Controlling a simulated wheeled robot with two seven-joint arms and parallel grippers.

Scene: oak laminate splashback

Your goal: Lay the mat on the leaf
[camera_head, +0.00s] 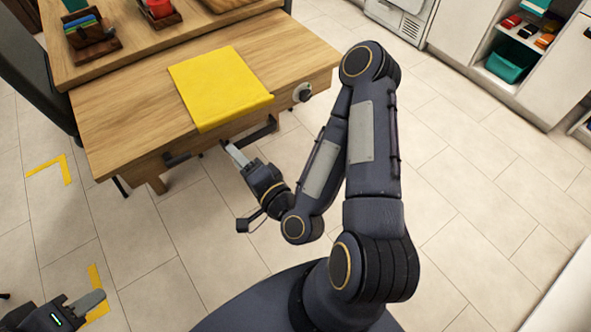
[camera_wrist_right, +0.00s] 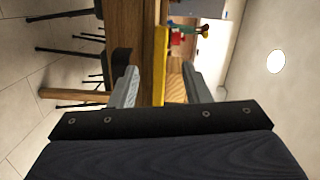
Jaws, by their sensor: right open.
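The yellow mat (camera_head: 218,84) lies flat on the wooden leaf (camera_head: 125,110), its near edge at the leaf's front edge. In the right wrist view the mat (camera_wrist_right: 160,65) shows as a narrow yellow strip along the wood, between the fingers. My right gripper (camera_head: 237,153) is just in front of and below the leaf's front edge; in its wrist view the two fingers (camera_wrist_right: 160,82) are apart with nothing clearly held. My left gripper (camera_head: 90,303) is low at the left, over the floor, away from the mat; its jaw gap cannot be made out.
A raised wooden top (camera_head: 125,35) behind the leaf carries wooden holders and a red cup (camera_head: 158,9). A black bracket (camera_head: 262,131) and a round knob (camera_head: 303,92) are at the leaf's front. A dark chair (camera_head: 28,75) stands left. Floor on the right is clear.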

